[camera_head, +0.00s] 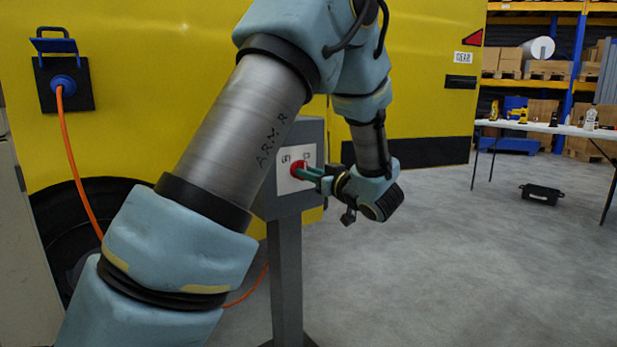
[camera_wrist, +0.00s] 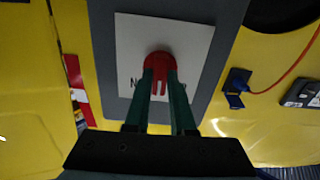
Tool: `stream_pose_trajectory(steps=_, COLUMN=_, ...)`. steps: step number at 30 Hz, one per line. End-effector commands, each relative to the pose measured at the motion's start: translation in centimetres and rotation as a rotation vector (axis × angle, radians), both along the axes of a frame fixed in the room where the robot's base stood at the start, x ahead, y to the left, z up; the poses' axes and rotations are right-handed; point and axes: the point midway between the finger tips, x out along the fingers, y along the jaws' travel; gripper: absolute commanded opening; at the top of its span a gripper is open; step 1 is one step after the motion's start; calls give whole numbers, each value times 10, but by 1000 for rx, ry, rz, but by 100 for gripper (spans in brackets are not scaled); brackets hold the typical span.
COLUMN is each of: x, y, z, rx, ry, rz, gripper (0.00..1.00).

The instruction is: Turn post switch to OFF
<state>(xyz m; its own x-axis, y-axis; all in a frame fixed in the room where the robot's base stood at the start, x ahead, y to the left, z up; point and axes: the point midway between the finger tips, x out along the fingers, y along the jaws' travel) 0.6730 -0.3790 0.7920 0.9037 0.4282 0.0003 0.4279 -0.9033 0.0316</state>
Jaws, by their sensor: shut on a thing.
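The grey post (camera_head: 287,270) stands in front of the yellow vehicle and carries a grey switch box (camera_head: 305,135) with a white label plate (camera_head: 284,181). The red switch knob (camera_head: 295,170) is on that plate. My gripper (camera_head: 303,172) reaches it from the right. In the wrist view the red knob (camera_wrist: 159,62) sits between the green fingertips of my gripper (camera_wrist: 160,78), which are shut on it. The plate (camera_wrist: 130,40) shows around the knob. Its lettering is mostly hidden by the fingers, so the knob's setting cannot be read.
The yellow vehicle (camera_head: 150,100) fills the background. A blue socket (camera_head: 63,83) with an orange cable hangs on it at left. A table (camera_head: 550,128) with small items stands at right. A dark green case (camera_head: 541,194) lies on the open floor.

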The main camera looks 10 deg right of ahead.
Motion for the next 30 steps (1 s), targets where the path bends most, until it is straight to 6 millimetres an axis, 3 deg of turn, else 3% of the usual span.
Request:
stream_pose_trajectory(steps=18, x=-1, y=1, z=-4, rx=-499, ry=-234, rz=1, gripper=0)
stream_pose_trajectory(steps=30, x=-1, y=1, z=-3, rx=-668, ry=-314, rz=1, gripper=0)
